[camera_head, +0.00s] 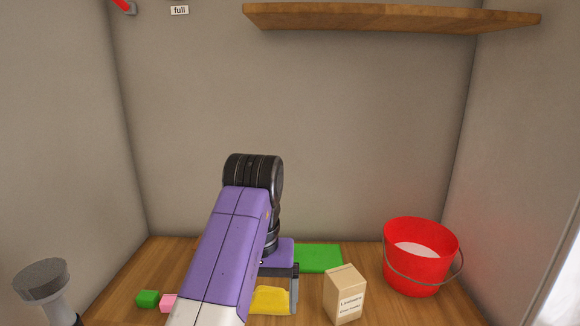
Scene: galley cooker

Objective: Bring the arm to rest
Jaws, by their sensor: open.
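My arm is purple and white with black joints. It rises from the bottom edge, bends at the top, and comes down over the worktop. My gripper (280,292) hangs low, just right of my forearm, and points downward. One finger shows at its right side; the other side is hidden behind my forearm. The jaws are open. A yellow thing (268,300) shows at the gripper, partly hidden by the arm; I cannot tell whether they touch.
On the wooden worktop (365,300) are a green mat (319,258), a labelled beige box (344,294), a red bucket (419,259) with pale contents, and green (148,299) and pink (168,303) blocks. A grey-topped post (42,282) stands front left. A wooden shelf (390,18) hangs above.

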